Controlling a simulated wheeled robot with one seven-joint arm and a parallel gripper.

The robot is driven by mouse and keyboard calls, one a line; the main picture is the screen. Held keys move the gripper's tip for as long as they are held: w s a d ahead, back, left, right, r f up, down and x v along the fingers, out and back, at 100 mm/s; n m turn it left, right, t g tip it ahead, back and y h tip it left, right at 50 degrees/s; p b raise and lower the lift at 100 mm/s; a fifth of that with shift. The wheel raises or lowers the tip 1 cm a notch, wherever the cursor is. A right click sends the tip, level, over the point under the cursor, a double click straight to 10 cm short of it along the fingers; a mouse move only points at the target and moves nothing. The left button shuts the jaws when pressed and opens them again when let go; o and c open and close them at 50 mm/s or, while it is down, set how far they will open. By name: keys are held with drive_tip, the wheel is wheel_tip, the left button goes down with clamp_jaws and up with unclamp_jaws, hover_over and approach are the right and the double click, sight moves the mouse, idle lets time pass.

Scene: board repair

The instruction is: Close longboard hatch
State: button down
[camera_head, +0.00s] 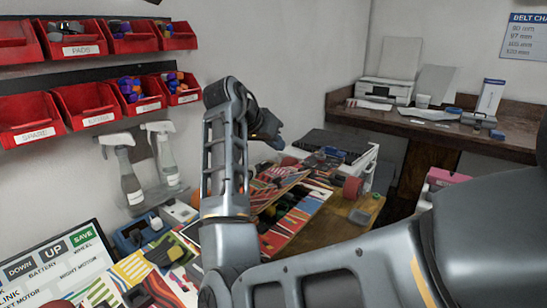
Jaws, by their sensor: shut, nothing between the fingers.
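My gripper (277,141) is shut and empty, up near the back wall at the end of my raised arm, above the far left part of the workbench. The longboard (297,214) lies on the bench below and in front of it, with a colourful striped deck and a red wheel (352,188) at its right side. My arm covers its left part. A dark flat panel (338,142) shows just right of my gripper, behind the board; I cannot tell whether it is the hatch. The gap between gripper and board is hard to judge.
Red parts bins (84,104) and spray bottles (128,179) line the left wall. A screen (62,265) and patterned sheets are at lower left. A white case (366,166) stands behind the board. A brown counter (425,128) with a printer (384,91) is at right.

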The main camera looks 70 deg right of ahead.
drive_tip(key=w+a+r+m+y+p, duration=0.1)
drive_tip(key=w+a+r+y+p, duration=0.15)
drive_tip(key=w+r+y, duration=0.3)
drive_tip(key=p, duration=0.3)
hover_over(271, 191)
drive_tip(key=shift+t, duration=0.3)
drive_tip(key=f, duration=1.1)
drive_tip(key=shift+w+d+f, duration=0.2)
drive_tip(key=shift+f, duration=0.15)
drive_tip(key=shift+s+f, duration=0.2)
drive_tip(key=shift+f, duration=0.25)
drive_tip(key=shift+f, duration=0.1)
